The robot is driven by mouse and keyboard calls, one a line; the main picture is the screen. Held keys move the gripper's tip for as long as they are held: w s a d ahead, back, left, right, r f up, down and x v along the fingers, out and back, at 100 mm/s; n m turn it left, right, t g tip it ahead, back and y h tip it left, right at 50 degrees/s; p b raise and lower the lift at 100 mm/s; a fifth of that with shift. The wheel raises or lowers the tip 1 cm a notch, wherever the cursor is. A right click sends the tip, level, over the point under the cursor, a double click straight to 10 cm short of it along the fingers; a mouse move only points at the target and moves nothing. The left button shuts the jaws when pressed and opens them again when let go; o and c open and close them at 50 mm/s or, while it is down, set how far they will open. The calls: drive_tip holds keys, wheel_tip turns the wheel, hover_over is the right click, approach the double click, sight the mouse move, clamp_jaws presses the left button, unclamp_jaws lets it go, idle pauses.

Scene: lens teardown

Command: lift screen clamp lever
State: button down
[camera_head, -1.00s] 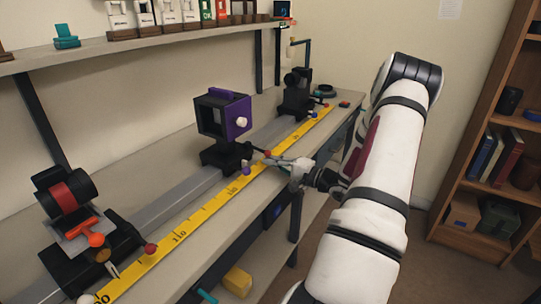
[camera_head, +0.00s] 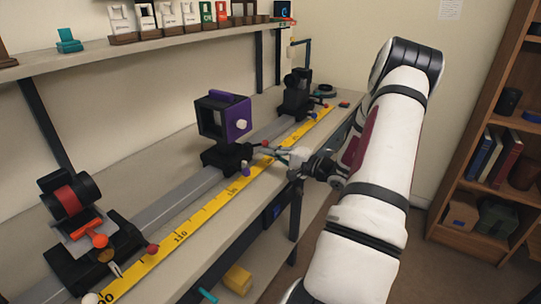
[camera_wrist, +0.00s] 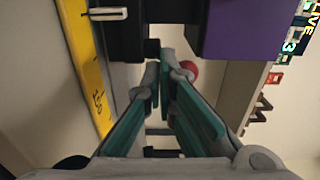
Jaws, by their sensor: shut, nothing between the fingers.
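The screen holder is a black frame with a purple side (camera_head: 237,118) and a white knob, standing on a black carriage (camera_head: 222,158) on the rail. Its purple side also shows in the wrist view (camera_wrist: 245,28). A clamp lever with a red ball end (camera_head: 265,143) sticks out to the right of the carriage, tilted slightly upward. In the wrist view the red ball (camera_wrist: 190,69) is partly hidden by the right fingertip. My gripper (camera_head: 273,151) is shut and empty, its fingertips close below the ball. I cannot tell whether they touch it.
A yellow ruler (camera_head: 205,213) runs along the grey rail (camera_head: 178,195). Another carriage with a red-banded lens (camera_head: 70,196) stands at near left. A dark unit (camera_head: 298,92) stands at the far end. A shelf (camera_head: 190,33) of framed slides hangs above; a bookcase (camera_head: 489,220) stands right.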

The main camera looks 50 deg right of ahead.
drive_tip(key=s, duration=0.7)
drive_tip(key=shift+d+f, duration=0.3)
drive_tip(key=shift+f, duration=0.1)
idle(0.5)
